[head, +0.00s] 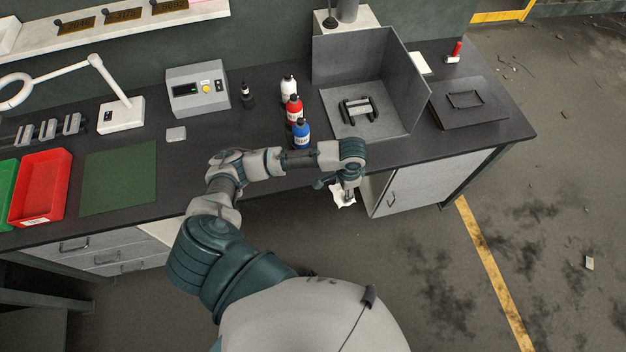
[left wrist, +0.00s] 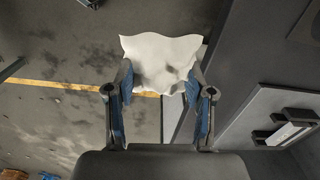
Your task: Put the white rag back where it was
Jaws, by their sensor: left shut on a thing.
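The white rag (left wrist: 160,60) is pinched between the two blue-padded fingers of my left gripper (left wrist: 160,90) in the left wrist view. It spreads out flat beyond the fingertips. In the head view my left gripper (head: 345,189) hangs off the front edge of the dark workbench (head: 250,165). A small part of the rag (head: 342,196) shows below it, in front of the grey cabinet (head: 415,182) and above the floor. My wrist hides part of the bench edge. My right gripper is in neither view.
Blue (head: 301,134), red (head: 294,109) and white (head: 288,89) bottles stand on the bench near my forearm. A grey three-sided booth (head: 408,85) holds a dark-handled part (head: 358,110). A red tray (head: 40,186) and green mat (head: 119,177) lie left. Floor right of the cabinet is open.

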